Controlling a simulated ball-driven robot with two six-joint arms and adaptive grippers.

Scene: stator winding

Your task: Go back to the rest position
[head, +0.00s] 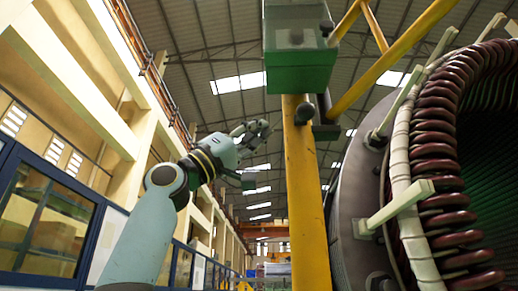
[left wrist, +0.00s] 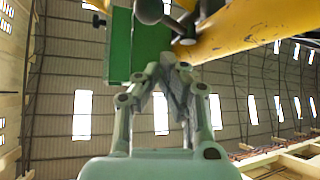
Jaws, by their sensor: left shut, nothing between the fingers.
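My left gripper (head: 262,128) is raised in the middle of the head view, on the arm that comes in from the lower left. It is left of the yellow post (head: 303,190) and below the green box (head: 300,68). In the left wrist view my left gripper (left wrist: 172,65) points up toward the roof, with its fingertips together and nothing between them. The green box (left wrist: 148,45) and the yellow post (left wrist: 250,28) show behind the fingertips there. I cannot tell whether the fingers touch them. My right gripper is not in view.
The large stator (head: 345,215) with dark red coils (head: 437,150) fills the right side, with pale bars jutting out. Yellow braces (head: 400,55) slope up from the post. A dark round knob (left wrist: 148,11) shows near the fingers. Open air lies left of the post.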

